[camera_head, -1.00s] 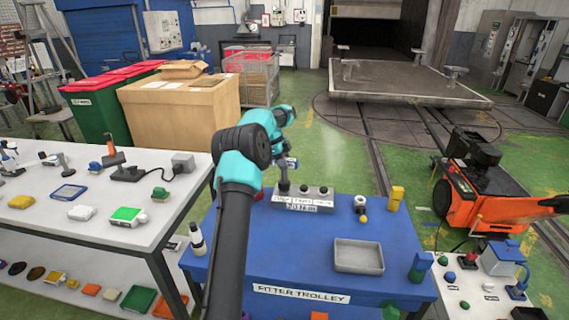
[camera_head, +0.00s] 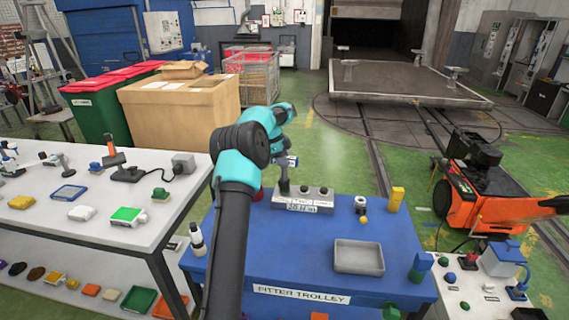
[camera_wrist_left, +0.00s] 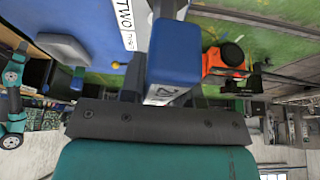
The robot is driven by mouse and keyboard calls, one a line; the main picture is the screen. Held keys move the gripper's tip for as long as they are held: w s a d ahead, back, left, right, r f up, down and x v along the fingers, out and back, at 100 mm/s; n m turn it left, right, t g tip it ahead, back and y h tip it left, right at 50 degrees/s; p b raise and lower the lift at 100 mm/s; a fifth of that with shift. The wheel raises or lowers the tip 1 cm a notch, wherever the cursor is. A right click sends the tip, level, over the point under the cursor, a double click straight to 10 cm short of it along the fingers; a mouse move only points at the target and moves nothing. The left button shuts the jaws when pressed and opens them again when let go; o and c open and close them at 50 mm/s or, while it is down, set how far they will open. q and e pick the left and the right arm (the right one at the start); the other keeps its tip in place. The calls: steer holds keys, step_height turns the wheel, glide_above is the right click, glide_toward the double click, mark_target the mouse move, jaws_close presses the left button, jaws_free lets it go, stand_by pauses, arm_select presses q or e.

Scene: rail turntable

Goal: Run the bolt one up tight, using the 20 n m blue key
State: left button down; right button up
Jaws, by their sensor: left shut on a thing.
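My left gripper (camera_head: 289,163) is above the left end of a grey block (camera_head: 303,207) on the blue trolley. The block has a row of round dark bolt heads on top and white labels on its front. In the left wrist view the gripper is shut on a blue key (camera_wrist_left: 175,52) with a white label carrying a partly hidden mark. The key's dark lower end (camera_head: 284,186) stands at the leftmost bolt position; I cannot tell if it is seated. That bolt is hidden. A label reading TWO (camera_wrist_left: 125,12) shows beside the key. My right gripper is not in view.
The blue trolley (camera_head: 300,248) also holds a grey tray (camera_head: 358,257), a yellow block (camera_head: 396,198), a white-and-dark cylinder (camera_head: 361,206) with a yellow ball, and a green piece (camera_head: 418,266). A white bench (camera_head: 75,235) stands left, an orange machine (camera_head: 475,200) right.

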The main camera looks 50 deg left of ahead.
arm_select(q)
steer(key=shift+r, duration=2)
